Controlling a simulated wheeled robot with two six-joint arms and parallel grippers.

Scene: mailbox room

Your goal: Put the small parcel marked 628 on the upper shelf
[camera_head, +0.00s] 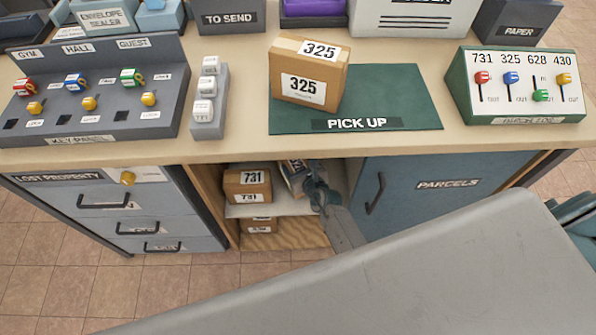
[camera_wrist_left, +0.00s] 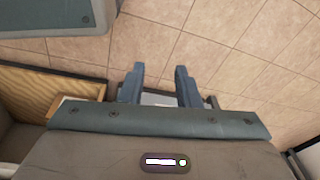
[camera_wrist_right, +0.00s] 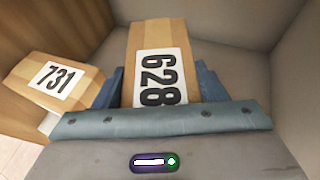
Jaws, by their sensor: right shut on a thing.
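The small parcel marked 628 (camera_wrist_right: 150,35) is a brown box with a white label between the blue fingers of my right gripper (camera_wrist_right: 160,88). In the head view the parcel (camera_head: 294,178) is inside the open cupboard at upper shelf height, tilted and partly covered by my right gripper (camera_head: 312,188). I cannot tell whether it touches the shelf. The upper shelf (camera_head: 262,211) is a pale board that holds a parcel marked 731 (camera_head: 247,187) to the left. My left gripper (camera_wrist_left: 160,84) has its fingers apart, with nothing gripped.
Another parcel (camera_head: 262,225) lies on the lower level. The blue cupboard door (camera_head: 440,185) is at the right of the opening. On the counter, a parcel marked 325 (camera_head: 308,72) stands on the green pick-up mat (camera_head: 400,95). A lever box (camera_head: 520,85) stands right of it.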

